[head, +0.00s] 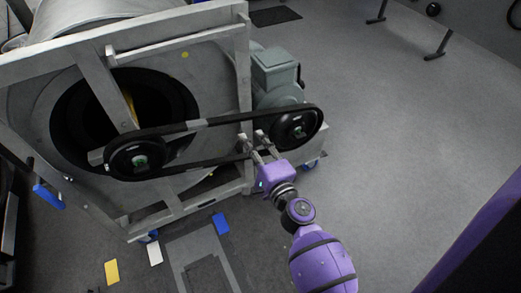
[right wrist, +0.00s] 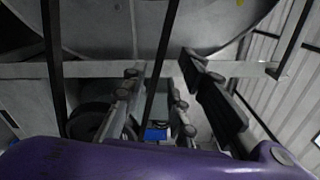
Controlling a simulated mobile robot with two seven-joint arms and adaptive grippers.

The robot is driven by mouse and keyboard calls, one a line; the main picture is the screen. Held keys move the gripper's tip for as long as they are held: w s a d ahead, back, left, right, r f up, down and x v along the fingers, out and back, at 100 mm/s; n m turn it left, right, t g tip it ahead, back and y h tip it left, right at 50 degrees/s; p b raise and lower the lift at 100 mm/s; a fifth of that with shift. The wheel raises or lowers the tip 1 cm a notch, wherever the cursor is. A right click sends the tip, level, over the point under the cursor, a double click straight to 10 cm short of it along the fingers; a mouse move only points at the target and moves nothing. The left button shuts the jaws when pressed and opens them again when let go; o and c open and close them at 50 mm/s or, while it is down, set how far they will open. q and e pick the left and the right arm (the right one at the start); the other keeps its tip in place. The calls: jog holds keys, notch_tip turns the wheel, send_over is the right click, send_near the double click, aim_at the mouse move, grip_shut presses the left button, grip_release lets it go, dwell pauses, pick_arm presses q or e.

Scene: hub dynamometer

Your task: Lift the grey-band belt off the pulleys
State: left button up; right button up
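The black belt (head: 222,119) runs around the left pulley (head: 137,157) and the right pulley (head: 296,128) in the head view. A grey band (head: 195,124) shows on its upper run. My right gripper (head: 253,138) is at the lower run, just left of the right pulley. Its two fingers are apart. In the right wrist view, a belt run (right wrist: 161,70) passes between the open fingers, with space on both sides. Another dark strip shows left of the fingers there. My left gripper is not in view.
The pulleys sit in front of a large drum (head: 45,105) and a pale metal frame (head: 175,45). A grey-green motor (head: 275,75) stands behind the right pulley. Blue (head: 220,223), white (head: 155,252) and yellow (head: 111,271) pieces lie on the floor.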

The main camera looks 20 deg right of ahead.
aim_at(237, 121)
jog(key=w, duration=1.1)
jog(key=shift+w+a, duration=0.15)
jog(key=shift+a, duration=0.05)
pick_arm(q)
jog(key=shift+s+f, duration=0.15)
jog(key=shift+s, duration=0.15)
pick_arm(e)
jog(key=shift+w+r, duration=0.1)
jog(key=shift+w, duration=0.35)
jog(key=shift+c, duration=0.3)
jog(key=c, duration=0.6)
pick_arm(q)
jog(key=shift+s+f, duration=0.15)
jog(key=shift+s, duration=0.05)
pick_arm(e)
grip_shut()
jog(key=shift+a+r, duration=0.1)
